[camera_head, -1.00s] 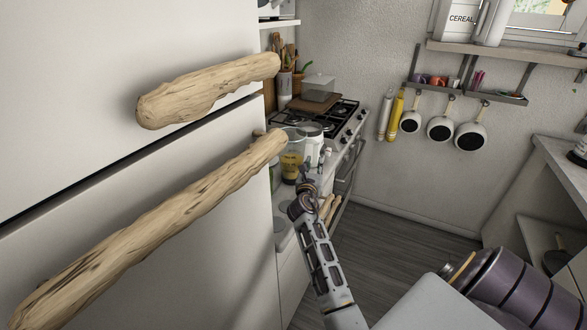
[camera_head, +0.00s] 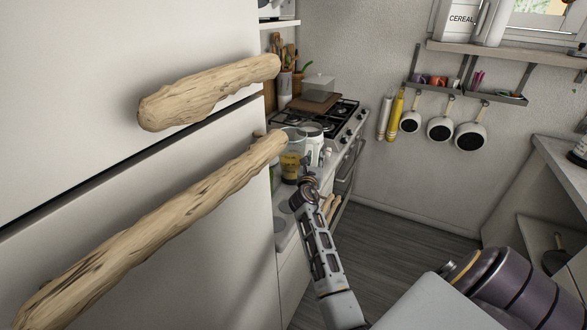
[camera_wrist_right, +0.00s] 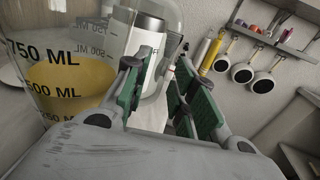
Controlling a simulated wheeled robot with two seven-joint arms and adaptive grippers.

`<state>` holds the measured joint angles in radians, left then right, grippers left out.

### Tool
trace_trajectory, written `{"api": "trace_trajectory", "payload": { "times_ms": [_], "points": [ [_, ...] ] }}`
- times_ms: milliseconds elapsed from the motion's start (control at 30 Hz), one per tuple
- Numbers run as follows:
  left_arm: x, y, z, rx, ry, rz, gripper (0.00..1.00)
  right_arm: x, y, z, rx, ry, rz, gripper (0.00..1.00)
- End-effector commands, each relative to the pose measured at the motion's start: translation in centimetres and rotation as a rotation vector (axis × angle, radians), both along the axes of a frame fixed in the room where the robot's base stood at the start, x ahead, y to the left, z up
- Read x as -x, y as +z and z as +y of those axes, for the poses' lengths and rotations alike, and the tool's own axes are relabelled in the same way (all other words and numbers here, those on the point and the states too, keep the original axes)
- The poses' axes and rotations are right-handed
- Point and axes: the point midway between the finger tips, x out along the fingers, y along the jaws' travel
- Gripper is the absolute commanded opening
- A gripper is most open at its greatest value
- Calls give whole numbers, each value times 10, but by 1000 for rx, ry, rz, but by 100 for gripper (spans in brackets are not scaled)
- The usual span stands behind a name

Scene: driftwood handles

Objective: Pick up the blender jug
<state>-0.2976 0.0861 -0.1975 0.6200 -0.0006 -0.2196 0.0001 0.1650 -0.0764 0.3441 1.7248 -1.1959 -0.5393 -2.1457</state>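A clear jug with dark ML marks and yellow contents, which I take for the blender jug (camera_head: 291,166), stands on the counter beyond the lower driftwood handle, which overlaps its left side. In the right wrist view the jug (camera_wrist_right: 62,85) fills the left side, just left of the fingers. My right gripper (camera_head: 308,183) is at the counter, just in front and to the right of the jug. In the wrist view its green-padded fingers (camera_wrist_right: 157,88) are apart with nothing held between them. Contact with the jug cannot be told. My left gripper is not in view.
A pale cylindrical container (camera_head: 313,142) stands close behind the jug; it also shows beyond the fingers in the wrist view (camera_wrist_right: 150,45). Driftwood handles (camera_head: 210,92) jut from the large white front at left. The stove (camera_head: 335,118) lies behind. The floor (camera_head: 400,240) at right is open.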

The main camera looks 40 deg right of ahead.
Motion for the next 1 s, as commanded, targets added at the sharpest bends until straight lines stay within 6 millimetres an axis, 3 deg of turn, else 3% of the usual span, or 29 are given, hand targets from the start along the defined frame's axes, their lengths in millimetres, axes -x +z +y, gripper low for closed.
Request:
{"api": "trace_trajectory", "payload": {
  "times_ms": [200,833,1000],
  "points": [
    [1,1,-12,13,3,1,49,-13,1,-14,1,0,-1,26],
    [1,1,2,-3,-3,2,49,-18,1,-19,0,1,-1,26],
    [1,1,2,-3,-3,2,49,-18,1,-19,0,1,-1,7]
  ]
}}
